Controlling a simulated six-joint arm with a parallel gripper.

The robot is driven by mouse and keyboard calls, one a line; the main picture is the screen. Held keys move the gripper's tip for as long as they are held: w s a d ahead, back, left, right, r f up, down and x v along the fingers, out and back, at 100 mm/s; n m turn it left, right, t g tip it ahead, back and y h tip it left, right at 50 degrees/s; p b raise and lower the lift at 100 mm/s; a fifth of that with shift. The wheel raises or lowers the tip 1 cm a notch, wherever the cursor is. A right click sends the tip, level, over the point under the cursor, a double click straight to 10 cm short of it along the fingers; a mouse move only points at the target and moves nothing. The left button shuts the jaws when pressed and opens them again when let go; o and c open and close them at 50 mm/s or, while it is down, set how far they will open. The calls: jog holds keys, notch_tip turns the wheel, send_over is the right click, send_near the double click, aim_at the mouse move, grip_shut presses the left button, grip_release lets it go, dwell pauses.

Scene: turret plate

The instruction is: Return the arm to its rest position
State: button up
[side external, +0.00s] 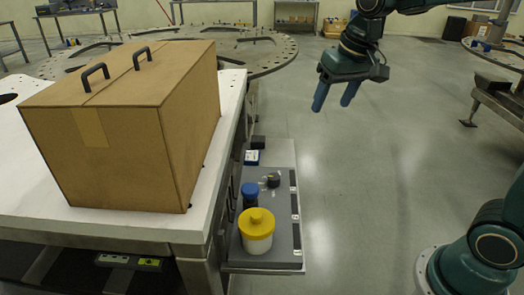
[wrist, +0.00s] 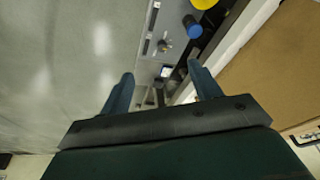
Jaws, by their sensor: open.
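My gripper (side external: 336,96) hangs in the air at the upper right of the side external view, fingers pointing down. Its two blue-green fingers are apart with nothing between them. It is to the right of the grey side shelf and well above the floor. In the wrist view my gripper (wrist: 163,90) also shows open and empty, with the shelf's far end visible beyond the fingertips. The lower part of my arm shows at the right edge of the side external view, and its middle links are out of frame.
A cardboard box (side external: 150,135) with two black handles stands on the white table (side external: 100,222). The grey shelf (side external: 282,225) holds a yellow-lidded jar (side external: 257,238), a blue-capped bottle (side external: 249,193) and a small dark knob (side external: 273,180). Open floor (side external: 350,190) lies right of the shelf.

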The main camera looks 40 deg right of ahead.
jog(key=s+a+f+n+t, duration=0.1)
jog(key=s+n+t, duration=0.1)
jog(key=s, duration=1.6)
jog(key=shift+s+a+f+n, duration=0.15)
jog(key=shift+a+f+n, duration=0.2)
jog(key=shift+n, duration=0.15)
